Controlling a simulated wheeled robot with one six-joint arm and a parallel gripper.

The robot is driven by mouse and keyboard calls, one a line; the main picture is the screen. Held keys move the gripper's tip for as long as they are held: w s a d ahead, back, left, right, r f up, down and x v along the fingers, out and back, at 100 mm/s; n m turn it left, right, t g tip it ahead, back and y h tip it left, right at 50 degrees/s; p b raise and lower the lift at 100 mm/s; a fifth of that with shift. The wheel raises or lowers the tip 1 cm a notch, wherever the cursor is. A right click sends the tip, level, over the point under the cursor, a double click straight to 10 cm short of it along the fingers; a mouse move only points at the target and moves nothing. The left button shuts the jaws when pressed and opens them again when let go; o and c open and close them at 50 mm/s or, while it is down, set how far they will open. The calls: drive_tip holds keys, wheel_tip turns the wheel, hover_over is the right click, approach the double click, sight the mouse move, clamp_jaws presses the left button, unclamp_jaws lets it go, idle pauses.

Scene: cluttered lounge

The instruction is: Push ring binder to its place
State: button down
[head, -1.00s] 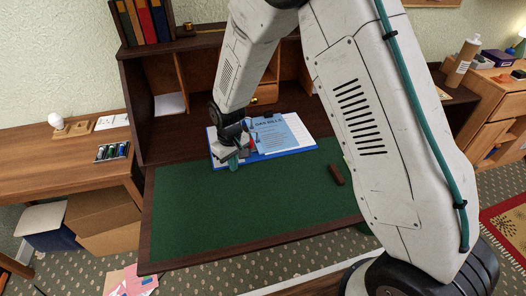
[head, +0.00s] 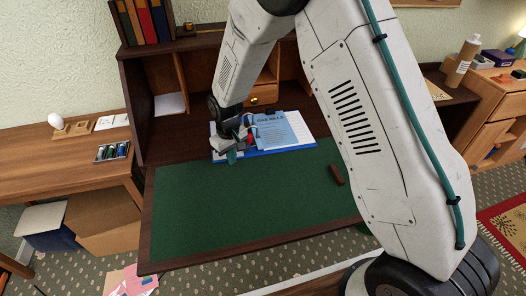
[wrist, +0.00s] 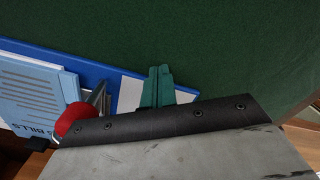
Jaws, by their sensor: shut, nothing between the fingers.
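The ring binder (head: 300,146) appears to be the blue-edged thing lying flat at the back of the green desk mat. White paper and a light blue sheet marked "GAS BILLS" (head: 283,131) lie on it. My gripper (head: 231,157) is shut and empty, its teal fingers at the binder's near left part. In the wrist view the blue binder edge (wrist: 60,58) runs beside the fingers (wrist: 158,82), which overlap its white paper. A metal part and a red rounded thing (wrist: 75,118) show beside the sheet. I cannot tell whether the fingers touch the binder.
The green mat (head: 240,210) is mostly clear in front. A small brown block (head: 337,175) lies on its right. The desk's shelves (head: 160,75) rise behind, with several upright books (head: 145,22) on top. A side table with a tray of bottles (head: 112,151) stands left.

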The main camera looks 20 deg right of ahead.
drive_tip(key=shift+w, duration=0.35)
drive_tip(key=shift+s, duration=0.2)
drive_tip(key=shift+s, duration=0.6)
wheel_tip(320, 180, up, 7)
idle(0.4)
drive_tip(key=shift+g, duration=0.7)
drive_tip(key=s, duration=0.2)
drive_tip(key=s+d, duration=0.1)
drive_tip(key=s, duration=0.1)
drive_tip(key=shift+d+f, duration=0.2)
drive_tip(key=s+d+r+m+t, duration=0.1)
drive_tip(key=s+d+r+m, duration=0.1)
drive_tip(key=s+d+r, duration=0.3)
drive_tip(key=s+d+r+m+t, duration=0.1)
drive_tip(key=s+d+r, duration=0.5)
drive_tip(key=s+r, duration=0.5)
drive_tip(key=s+d+r+m, duration=0.2)
drive_tip(key=s+d+r, duration=0.4)
drive_tip(key=s, duration=0.8)
drive_tip(key=shift+d+r+m+t, duration=0.2)
drive_tip(key=shift+r+m+t, duration=0.15)
drive_tip(key=shift+r, duration=1.15)
